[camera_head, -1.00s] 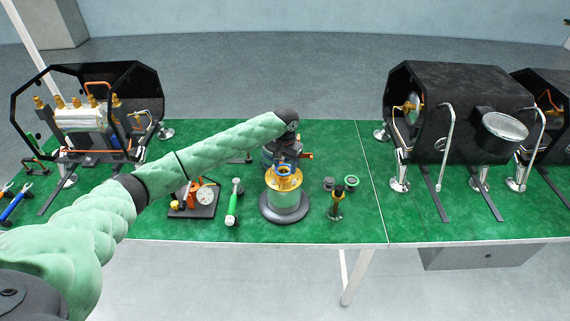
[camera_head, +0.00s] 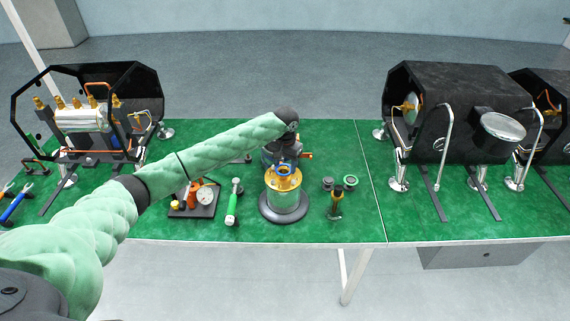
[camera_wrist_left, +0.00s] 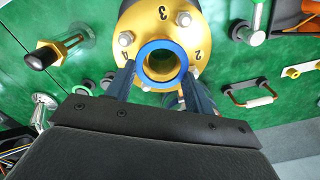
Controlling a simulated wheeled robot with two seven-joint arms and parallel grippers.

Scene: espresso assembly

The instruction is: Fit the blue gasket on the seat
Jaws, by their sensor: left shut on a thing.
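The blue gasket (camera_wrist_left: 140,58) is a ring between the two fingers of my left gripper (camera_wrist_left: 160,80) in the left wrist view. The gripper is shut on it. The brass seat flange (camera_wrist_left: 184,20), marked with numbers and bolts, lies right behind the ring, with its round opening showing through the ring. I cannot tell whether the ring touches the seat. In the head view the blue gasket (camera_head: 283,168) shows at the top of the brass flange (camera_head: 284,181) on a silver cylinder (camera_head: 287,202) with a dark round base. My right gripper is not in view.
Espresso machine housings stand on both sides of the green table.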

